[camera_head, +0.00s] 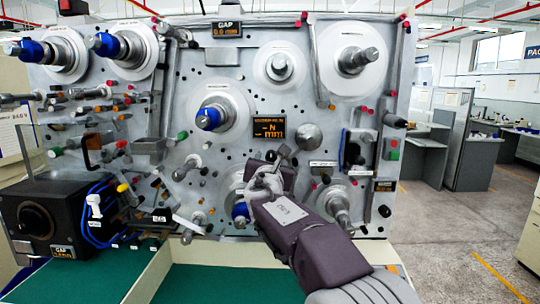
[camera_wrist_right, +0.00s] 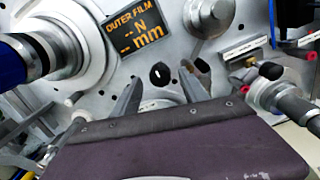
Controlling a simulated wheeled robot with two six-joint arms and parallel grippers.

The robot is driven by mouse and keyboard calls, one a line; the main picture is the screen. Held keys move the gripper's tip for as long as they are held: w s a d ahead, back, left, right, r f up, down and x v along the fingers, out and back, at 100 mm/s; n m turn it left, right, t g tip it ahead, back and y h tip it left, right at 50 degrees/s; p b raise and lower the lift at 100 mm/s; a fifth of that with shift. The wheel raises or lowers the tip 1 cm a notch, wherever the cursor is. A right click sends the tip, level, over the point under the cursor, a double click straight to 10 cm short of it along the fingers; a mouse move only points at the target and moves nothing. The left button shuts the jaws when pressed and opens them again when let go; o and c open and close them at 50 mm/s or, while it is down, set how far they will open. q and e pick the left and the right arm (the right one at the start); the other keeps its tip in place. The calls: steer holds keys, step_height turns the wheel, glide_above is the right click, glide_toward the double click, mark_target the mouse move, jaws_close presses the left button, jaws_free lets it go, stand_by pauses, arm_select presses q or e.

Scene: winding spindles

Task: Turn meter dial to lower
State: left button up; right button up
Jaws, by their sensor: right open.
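A small black dial (camera_wrist_right: 159,73) with a light mark sits on the grey machine panel in the right wrist view, below the meter display (camera_wrist_right: 139,35) reading "OUTER FILM", N and mm. In the head view, the meter display (camera_head: 268,129) is at the panel's middle, and the dial (camera_head: 270,155) shows just below it, close to my gripper. My right gripper (camera_wrist_right: 160,88) is open and empty, its two fingers either side of the dial in the picture; contact cannot be told. It also shows in the head view (camera_head: 271,166). My left gripper is not in view.
Spindles with discs (camera_head: 216,112) stick out around the panel, one with a blue collar at the wrist view's left (camera_wrist_right: 35,58). A round grey knob (camera_wrist_right: 207,17) is up right of the dial. A black box (camera_head: 55,215) stands at lower left. Open floor lies to the right.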

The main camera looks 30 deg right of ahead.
mark_target(271, 158)
steer(key=p+x, duration=0.1)
steer(key=x, duration=0.3)
steer(key=shift+w+d, duration=0.2)
steer(key=shift+w, duration=0.1)
jaws_close()
